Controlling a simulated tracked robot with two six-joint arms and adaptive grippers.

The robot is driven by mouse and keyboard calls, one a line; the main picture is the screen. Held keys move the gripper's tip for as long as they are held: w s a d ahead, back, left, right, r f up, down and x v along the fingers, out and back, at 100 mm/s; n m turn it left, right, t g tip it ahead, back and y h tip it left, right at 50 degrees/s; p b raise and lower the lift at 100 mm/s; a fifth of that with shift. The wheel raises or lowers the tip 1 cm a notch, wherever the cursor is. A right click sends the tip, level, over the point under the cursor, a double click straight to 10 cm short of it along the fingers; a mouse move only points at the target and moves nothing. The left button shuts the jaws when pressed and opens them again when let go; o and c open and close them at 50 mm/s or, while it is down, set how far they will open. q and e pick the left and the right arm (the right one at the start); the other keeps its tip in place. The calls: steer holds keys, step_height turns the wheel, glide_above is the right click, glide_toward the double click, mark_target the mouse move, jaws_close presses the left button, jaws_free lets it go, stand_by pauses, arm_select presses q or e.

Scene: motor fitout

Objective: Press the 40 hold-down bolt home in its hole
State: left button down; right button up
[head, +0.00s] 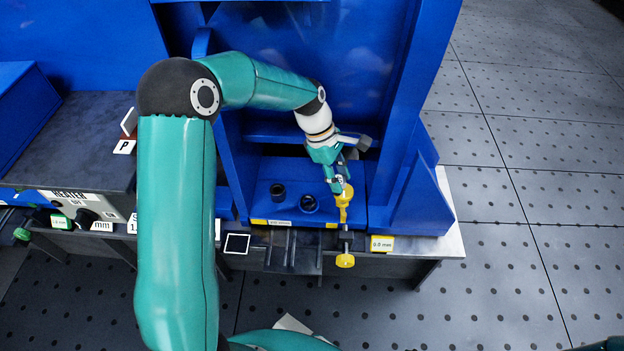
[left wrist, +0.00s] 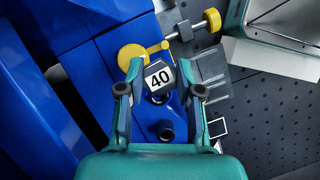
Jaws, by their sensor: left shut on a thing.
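My left gripper (head: 338,182) reaches down over the blue base from above. The left wrist view shows its fingers (left wrist: 160,82) shut on the 40 hold-down bolt (left wrist: 159,77), a dark piece with a white label reading 40. The bolt's lower end is hidden, so I cannot tell whether it is in a hole. In the head view the gripper mostly hides the bolt. My right gripper is not in view.
A yellow disc with a lever (left wrist: 132,57) lies close beside the bolt, and a screw with a yellow knob (head: 345,260) projects over the front edge. Blue upright walls (head: 400,150) close in the back and right side. A heater box (head: 75,208) stands at left.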

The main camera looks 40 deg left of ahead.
arm_select(q)
steer(key=s+a+f+n+t+b, duration=0.1)
steer(key=a+n, duration=0.3)
steer(key=a, duration=0.4)
steer(key=shift+s+f+n+t, duration=0.15)
steer(key=shift+f+n+t, duration=0.25)
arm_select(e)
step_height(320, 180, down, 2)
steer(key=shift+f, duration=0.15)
arm_select(q)
steer(key=shift+a, duration=0.1)
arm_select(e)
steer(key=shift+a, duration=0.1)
arm_select(q)
steer(key=b, duration=0.3)
glide_above(313, 202)
steer(key=a, duration=0.1)
steer(key=shift+f, duration=2.85)
steer(key=shift+s+a, duration=0.1)
steer(key=shift+s, duration=0.15)
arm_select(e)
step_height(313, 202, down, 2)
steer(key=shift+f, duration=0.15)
arm_select(q)
steer(key=shift+p, duration=1.1)
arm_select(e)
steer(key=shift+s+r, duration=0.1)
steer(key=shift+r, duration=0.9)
